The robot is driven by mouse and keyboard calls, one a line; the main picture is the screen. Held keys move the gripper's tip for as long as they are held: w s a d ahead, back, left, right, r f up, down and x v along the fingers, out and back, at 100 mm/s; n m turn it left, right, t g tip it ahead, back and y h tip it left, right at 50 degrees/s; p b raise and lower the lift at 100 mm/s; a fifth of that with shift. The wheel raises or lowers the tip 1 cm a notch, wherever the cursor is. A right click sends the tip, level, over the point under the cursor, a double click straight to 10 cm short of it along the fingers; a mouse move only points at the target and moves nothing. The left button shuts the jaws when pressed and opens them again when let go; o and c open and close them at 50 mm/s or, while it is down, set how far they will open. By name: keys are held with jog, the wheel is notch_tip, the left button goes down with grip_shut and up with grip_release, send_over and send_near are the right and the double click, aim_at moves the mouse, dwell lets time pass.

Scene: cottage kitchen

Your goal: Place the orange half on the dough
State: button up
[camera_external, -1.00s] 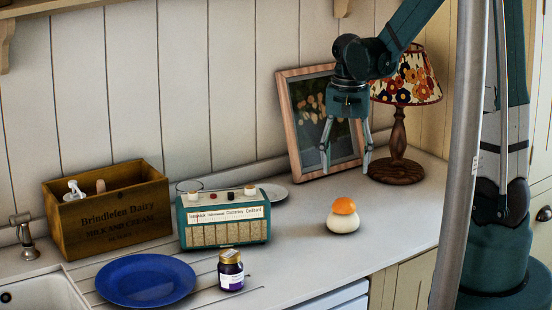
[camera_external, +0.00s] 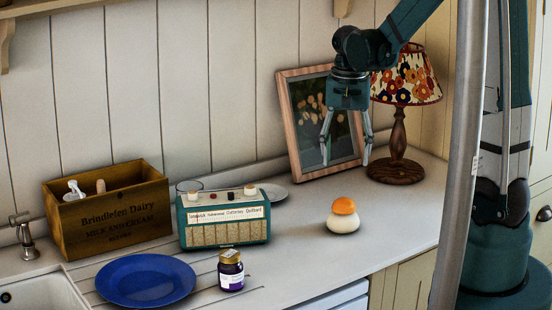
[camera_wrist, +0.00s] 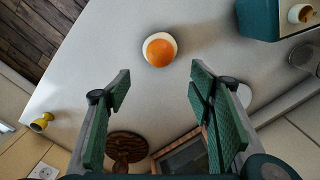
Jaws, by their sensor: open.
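The orange half (camera_external: 344,206) rests on top of the pale, round dough (camera_external: 343,222) on the counter. In the wrist view the orange half (camera_wrist: 160,49) lies over the dough, with a rim of the dough (camera_wrist: 147,44) showing around it. My gripper (camera_external: 345,163) is open and empty, above the counter and well clear of the orange half. In the wrist view my gripper's fingers (camera_wrist: 160,80) are spread wide, with the orange half beyond their tips.
A picture frame (camera_external: 292,130) and a patterned lamp (camera_external: 399,139) stand behind my gripper. A teal radio (camera_external: 225,222), a dark jar (camera_external: 231,272), a blue plate (camera_external: 146,280) and a wooden crate (camera_external: 110,216) are to the left. Counter around the dough is clear.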

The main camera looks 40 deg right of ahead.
jog(key=shift+r, duration=0.1)
jog(key=s+a+r+n+t, duration=0.2)
jog(key=s+r+n+t, duration=0.1)
jog(key=s+r, duration=0.4)
jog(key=s+a+r+n+t, duration=0.2)
jog(key=s+r+n+t, duration=0.2)
jog(key=s+r+n, duration=0.2)
jog(key=shift+s+a+r, duration=0.4)
jog(key=shift+s+r, duration=0.3)
jog(key=shift+r, duration=0.05)
